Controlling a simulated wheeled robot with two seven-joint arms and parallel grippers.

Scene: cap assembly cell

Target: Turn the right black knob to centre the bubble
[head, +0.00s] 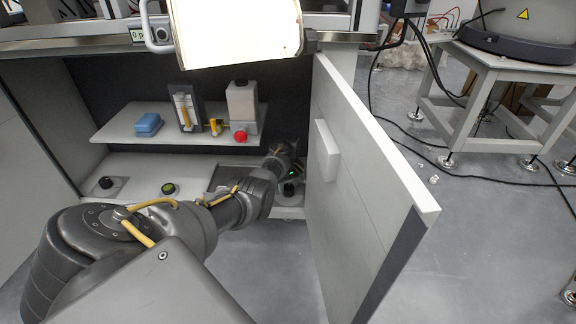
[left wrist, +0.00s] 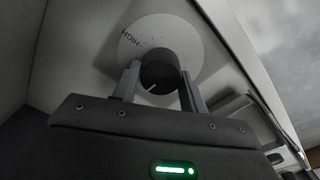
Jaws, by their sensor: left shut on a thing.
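The right black knob (head: 289,188) stands near the right end of the cabinet's lower shelf, partly hidden by my arm. In the left wrist view the same knob (left wrist: 159,72) has a white pointer line and sits on a pale round dial marked "HIGH" (left wrist: 130,42). My left gripper (left wrist: 158,84) has one finger on each side of the knob and is shut on it. The round green bubble level (head: 169,188) lies on the lower shelf; its bubble is too small to place. The left black knob (head: 105,183) is at the shelf's left. My right gripper is out of view.
The cabinet door (head: 365,195) stands open just right of my left arm. Floor right of the door is partly clear, with cables.

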